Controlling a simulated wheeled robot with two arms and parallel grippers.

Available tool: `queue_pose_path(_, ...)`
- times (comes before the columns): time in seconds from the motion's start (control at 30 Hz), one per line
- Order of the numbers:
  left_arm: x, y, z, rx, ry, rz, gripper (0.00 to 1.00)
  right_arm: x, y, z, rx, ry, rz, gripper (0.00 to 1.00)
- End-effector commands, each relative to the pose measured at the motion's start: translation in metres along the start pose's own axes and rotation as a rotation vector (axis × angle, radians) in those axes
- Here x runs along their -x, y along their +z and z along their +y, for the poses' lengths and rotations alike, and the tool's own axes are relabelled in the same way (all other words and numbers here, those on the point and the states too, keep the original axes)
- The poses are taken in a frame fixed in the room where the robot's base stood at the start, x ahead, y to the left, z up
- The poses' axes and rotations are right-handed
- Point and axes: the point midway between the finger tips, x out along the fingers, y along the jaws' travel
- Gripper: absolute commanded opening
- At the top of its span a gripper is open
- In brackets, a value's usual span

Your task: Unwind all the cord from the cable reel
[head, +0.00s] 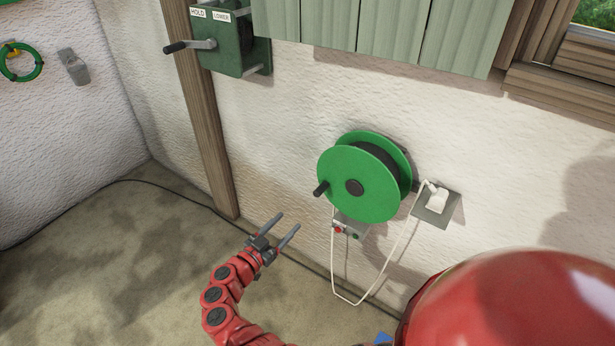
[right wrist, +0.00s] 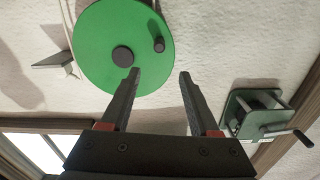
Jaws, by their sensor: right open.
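The cable reel (head: 358,185) is mounted on the wall, with two green flanges and a black hub. Dark cord (head: 383,158) shows wound between the flanges. A black crank handle (head: 321,188) sticks out from the front flange; it also shows in the right wrist view (right wrist: 159,45). My right gripper (head: 289,220) is open and empty, below and left of the reel, apart from the handle. In the right wrist view its fingers (right wrist: 158,74) point toward the green flange (right wrist: 105,65). My left gripper is not in view.
A white cord (head: 357,303) hangs in a loop from a plug (head: 437,196) on a wall plate to below the reel. A small box with red and green buttons (head: 346,231) sits under the reel. A winch (head: 228,45) with a crank is upper left. A black cable lies along the floor.

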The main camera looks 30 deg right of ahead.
Motion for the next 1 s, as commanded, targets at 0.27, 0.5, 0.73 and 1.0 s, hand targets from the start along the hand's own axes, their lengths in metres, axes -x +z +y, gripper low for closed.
queue_pose_path(0.27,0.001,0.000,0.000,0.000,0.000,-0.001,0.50,-0.038,0.001,0.002,0.015,0.005,0.004,0.62)
queue_pose_path(0.5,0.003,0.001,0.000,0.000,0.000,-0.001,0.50,-0.096,0.000,0.002,0.013,0.004,0.004,0.62)
queue_pose_path(0.73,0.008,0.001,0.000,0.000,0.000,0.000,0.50,-0.144,0.000,0.001,0.012,0.002,0.004,0.62)
queue_pose_path(1.0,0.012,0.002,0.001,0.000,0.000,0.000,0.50,-0.172,0.001,0.000,0.013,-0.001,0.000,0.62)
